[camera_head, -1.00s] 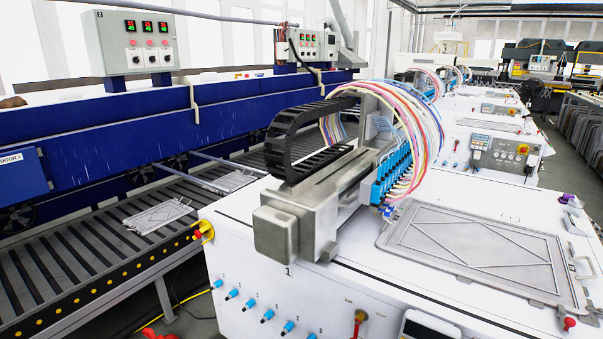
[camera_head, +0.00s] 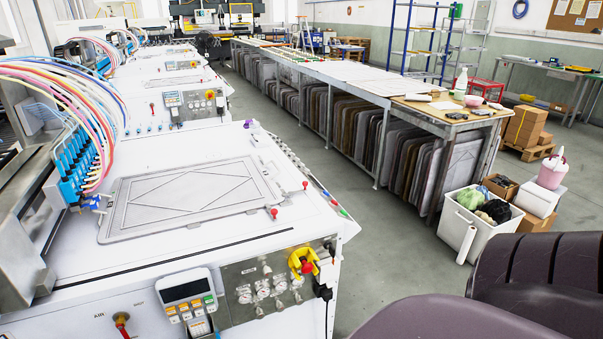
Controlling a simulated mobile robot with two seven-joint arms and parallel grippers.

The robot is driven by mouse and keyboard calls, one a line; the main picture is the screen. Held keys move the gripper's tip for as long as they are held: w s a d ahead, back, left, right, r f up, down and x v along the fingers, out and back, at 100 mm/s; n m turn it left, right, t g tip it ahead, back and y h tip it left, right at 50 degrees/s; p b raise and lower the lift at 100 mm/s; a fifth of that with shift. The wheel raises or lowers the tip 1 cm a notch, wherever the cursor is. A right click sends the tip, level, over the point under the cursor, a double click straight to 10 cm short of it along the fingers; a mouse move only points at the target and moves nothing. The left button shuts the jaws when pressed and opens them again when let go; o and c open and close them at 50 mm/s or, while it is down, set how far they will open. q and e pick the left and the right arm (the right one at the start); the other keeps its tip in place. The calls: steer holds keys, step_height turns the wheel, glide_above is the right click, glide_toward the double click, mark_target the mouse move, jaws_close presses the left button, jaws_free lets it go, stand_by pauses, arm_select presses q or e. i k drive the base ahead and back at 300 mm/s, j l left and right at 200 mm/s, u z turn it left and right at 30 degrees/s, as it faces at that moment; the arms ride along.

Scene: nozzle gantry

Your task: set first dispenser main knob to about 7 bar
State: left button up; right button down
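The nearest white dispenser machine (camera_head: 235,225) fills the left and centre of the head view. On its front is a control panel (camera_head: 275,290) with several small pale dials or knobs (camera_head: 262,290) and a red knob on a yellow base (camera_head: 303,262). Left of the panel is a keypad unit with a display (camera_head: 188,300). A red-handled valve (camera_head: 122,322) sits at the lower left, close to the label "AIR". I cannot tell which knob is the main one, and no pressure reading is legible. Neither of my grippers is in view.
A metal frame (camera_head: 190,196) lies on the machine top, beside blue nozzles (camera_head: 75,165) with coloured hoses. More white machines (camera_head: 160,100) stand behind. A long table (camera_head: 440,122), a white bin (camera_head: 480,228) and boxes (camera_head: 528,125) stand at right. The grey floor (camera_head: 385,240) between is open.

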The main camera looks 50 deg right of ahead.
mark_target(266, 273)
steer(key=k+z, duration=0.1)
steer(key=z, duration=1.35)
